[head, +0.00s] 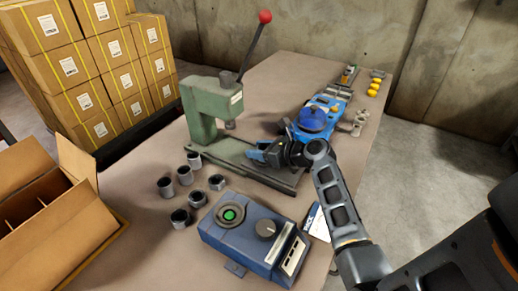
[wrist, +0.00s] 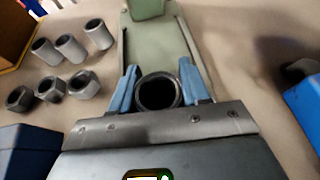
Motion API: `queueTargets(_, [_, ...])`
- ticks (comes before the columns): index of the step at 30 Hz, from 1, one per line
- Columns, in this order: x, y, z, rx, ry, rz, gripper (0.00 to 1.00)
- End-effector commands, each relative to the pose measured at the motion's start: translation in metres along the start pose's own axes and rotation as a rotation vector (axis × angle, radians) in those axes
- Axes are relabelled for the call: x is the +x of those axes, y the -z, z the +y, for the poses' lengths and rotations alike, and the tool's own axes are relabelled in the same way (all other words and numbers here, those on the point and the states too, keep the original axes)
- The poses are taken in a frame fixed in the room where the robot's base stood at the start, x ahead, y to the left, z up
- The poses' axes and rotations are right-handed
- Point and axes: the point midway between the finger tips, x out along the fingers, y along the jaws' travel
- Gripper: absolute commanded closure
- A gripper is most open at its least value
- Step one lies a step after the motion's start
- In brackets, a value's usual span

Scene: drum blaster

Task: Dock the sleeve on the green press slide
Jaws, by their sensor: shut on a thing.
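My gripper (head: 262,152) is at the green press (head: 205,110), over its low base, on the near right side of the column. In the wrist view, the two blue fingers of my gripper (wrist: 158,88) are shut on a dark grey sleeve (wrist: 158,104), whose open round end faces the camera. The green press slide (wrist: 155,45) runs straight ahead beyond the sleeve between grey rails. I cannot tell whether the sleeve touches the slide. In the head view the held sleeve is hidden by my gripper. The press ram (head: 230,124) hangs above the base.
Several loose grey sleeves (head: 185,175) stand on the table (head: 150,228) left of the press. A blue control box (head: 250,238) sits in front. A blue device (head: 312,118) is behind my arm. A press lever (head: 254,45) rises above. An open carton (head: 60,205) is at left.

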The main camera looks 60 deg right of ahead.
Motion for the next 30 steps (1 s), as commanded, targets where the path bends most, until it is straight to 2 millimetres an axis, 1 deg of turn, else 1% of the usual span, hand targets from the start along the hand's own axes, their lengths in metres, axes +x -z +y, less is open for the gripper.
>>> queueTargets(8, [0.002,0.005,0.0,-0.001,0.0,-0.001,0.95])
queueTargets(9, [0.002,0.005,0.0,-0.001,0.0,-0.001,0.53])
queueTargets(12, [0.002,0.004,0.0,-0.001,0.0,-0.001,0.44])
queueTargets(20, [0.001,0.005,0.0,0.0,0.0,0.001,0.43])
queueTargets(30, [-0.022,0.002,0.0,0.001,0.0,0.001,0.43])
